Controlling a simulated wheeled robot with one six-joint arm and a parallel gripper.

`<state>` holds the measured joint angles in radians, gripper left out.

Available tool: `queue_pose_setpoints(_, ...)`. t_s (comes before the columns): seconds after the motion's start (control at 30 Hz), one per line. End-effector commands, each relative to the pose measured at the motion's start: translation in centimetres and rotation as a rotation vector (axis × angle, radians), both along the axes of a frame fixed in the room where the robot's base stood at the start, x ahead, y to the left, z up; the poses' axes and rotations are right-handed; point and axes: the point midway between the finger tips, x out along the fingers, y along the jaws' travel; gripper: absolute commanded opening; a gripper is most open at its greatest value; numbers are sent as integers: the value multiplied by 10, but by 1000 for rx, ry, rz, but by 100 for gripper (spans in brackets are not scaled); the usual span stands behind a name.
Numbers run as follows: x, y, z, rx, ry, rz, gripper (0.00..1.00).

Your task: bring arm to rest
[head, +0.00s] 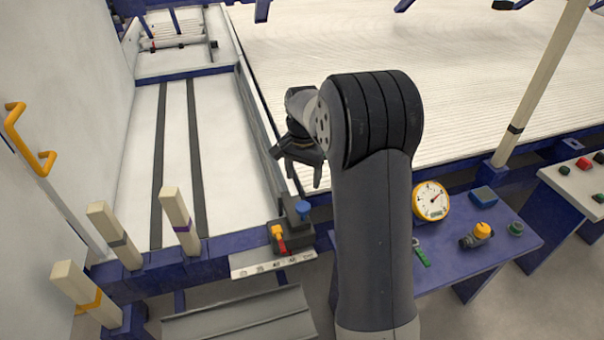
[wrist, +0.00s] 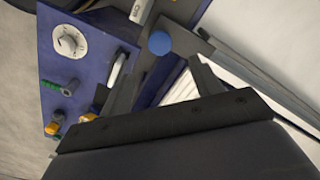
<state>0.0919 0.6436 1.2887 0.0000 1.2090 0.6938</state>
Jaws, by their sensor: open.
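My gripper (head: 298,174) hangs at the end of my bent grey arm, left of the elbow in the head view. It is open, fingers pointing down, with nothing seen between them. It is above the right edge of the pale channel (head: 225,150), behind the valve block with a blue knob (head: 303,208). In the wrist view the dark fingers (wrist: 168,78) stand apart, and the blue knob (wrist: 159,43) shows beyond them. My forearm hides part of the floor and bench behind it.
White pipes (head: 178,38) lie at the far end of the channel. Upright posts (head: 180,220) stand at front left. A blue bench (head: 490,255) at right holds a yellow gauge (head: 431,201) and small fittings. A tall post (head: 540,85) stands behind it. A wide pale ribbed surface (head: 330,45) lies beyond.

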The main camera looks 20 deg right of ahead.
Motion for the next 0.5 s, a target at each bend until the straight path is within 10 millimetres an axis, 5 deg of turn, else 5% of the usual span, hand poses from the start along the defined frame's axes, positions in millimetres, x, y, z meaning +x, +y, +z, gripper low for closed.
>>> queue_pose_setpoints(0.17,0,0,-10,1,2,0,61)
queue_pose_setpoints(0.5,-1,0,-70,1,4,0,61)
